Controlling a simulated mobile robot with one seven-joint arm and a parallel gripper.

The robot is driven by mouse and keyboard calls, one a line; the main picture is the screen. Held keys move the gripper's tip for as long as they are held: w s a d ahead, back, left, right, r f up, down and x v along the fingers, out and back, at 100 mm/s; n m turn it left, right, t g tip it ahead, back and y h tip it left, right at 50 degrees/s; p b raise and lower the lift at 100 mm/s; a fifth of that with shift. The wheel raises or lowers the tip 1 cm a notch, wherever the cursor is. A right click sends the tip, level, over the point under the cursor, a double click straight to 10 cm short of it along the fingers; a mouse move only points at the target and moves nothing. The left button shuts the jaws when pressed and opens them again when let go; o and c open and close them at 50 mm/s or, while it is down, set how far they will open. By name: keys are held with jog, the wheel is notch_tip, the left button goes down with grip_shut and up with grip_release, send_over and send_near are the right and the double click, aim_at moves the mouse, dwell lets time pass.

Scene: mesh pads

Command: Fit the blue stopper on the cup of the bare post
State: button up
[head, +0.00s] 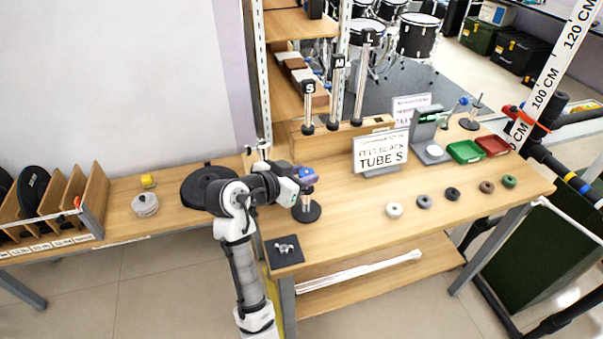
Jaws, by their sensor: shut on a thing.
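My gripper (305,180) is at the left part of the table, shut on a small blue-purple piece, which looks like the blue stopper (307,173). Directly below it stands a short metal post (305,201) on a round black base (307,212). The gripper hides the top of this post, so I cannot tell whether its cup and the stopper touch. Another thin post on a round dark base (469,124) stands at the back right. Three tubes labelled S (309,105), M (336,95) and L (362,80) stand upright at the back.
A sign reading "TUBE S" (381,153) stands mid-table. Several coloured rings, including a white one (394,210), lie in a row at the front right. Green (465,152) and red (493,146) trays sit behind. A dark pad (285,252) with a metal wing-shaped piece lies front left.

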jog(key=shift+f, duration=0.15)
jog(key=o, duration=1)
jog(key=b+v, duration=0.2)
jog(key=v, duration=1.1)
jog(key=shift+s+a+r, duration=0.2)
jog(key=shift+s+r, duration=0.05)
jog(key=shift+r, duration=0.05)
